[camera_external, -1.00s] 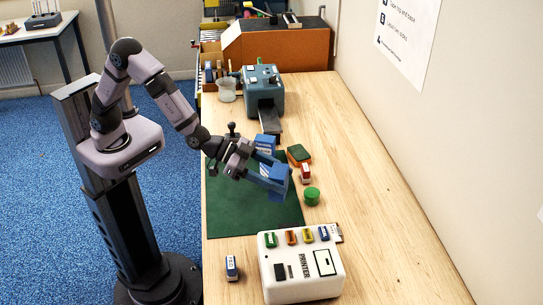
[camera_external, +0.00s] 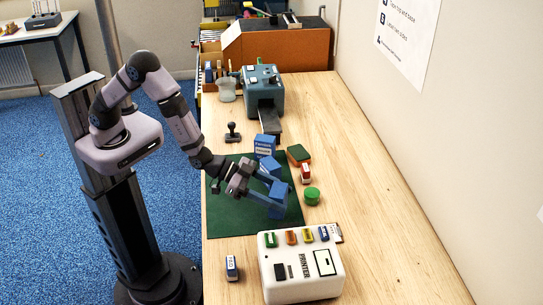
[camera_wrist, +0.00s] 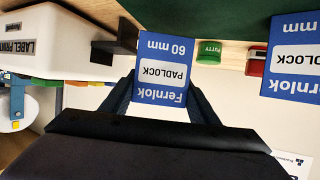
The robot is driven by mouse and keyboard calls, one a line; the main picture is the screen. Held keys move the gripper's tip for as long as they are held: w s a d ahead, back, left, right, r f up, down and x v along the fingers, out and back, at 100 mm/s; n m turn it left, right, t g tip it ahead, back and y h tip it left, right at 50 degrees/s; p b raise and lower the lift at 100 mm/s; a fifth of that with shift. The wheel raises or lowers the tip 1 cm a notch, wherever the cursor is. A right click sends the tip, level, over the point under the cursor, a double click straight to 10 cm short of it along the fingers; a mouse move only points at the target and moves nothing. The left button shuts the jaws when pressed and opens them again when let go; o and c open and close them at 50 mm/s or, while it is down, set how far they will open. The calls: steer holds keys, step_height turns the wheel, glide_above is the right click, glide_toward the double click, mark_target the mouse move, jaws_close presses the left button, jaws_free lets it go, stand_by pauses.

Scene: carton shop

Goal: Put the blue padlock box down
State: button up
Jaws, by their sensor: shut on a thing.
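My gripper (camera_external: 270,191) is shut on a blue padlock box (camera_wrist: 160,62). In the wrist view the box sits between the two fingers, its "Fernlok 60 mm" print upside down. In the external view the held box (camera_external: 279,189) is over the right part of the green mat (camera_external: 226,210), partly covered by the fingers. I cannot tell whether it touches the mat. A second blue padlock box (camera_external: 264,146) stands upright at the mat's far edge; it also shows at the right of the wrist view (camera_wrist: 292,62).
A green putty tin (camera_external: 312,196), a red-and-white box (camera_external: 305,174) and a green-and-orange pad (camera_external: 299,155) lie right of the mat. A white label printer (camera_external: 300,270) stands in front. A black hand stamp (camera_external: 232,133) stands behind. Bare wood is free along the right.

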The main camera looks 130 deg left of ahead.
steer(key=shift+f, duration=1.3)
steer(key=shift+f, duration=0.15)
steer(key=o, duration=0.9)
steer(key=shift+o, duration=0.2)
steer(key=shift+r+p, duration=0.25)
steer(key=shift+p, duration=0.1)
steer(key=shift+s+d+b, duration=0.15)
steer(key=shift+s+b, duration=0.05)
steer(key=shift+b, duration=0.1)
steer(key=b+v, duration=0.3)
steer(key=v, duration=0.8)
steer(key=shift+s, duration=0.15)
steer(key=shift+d, duration=0.1)
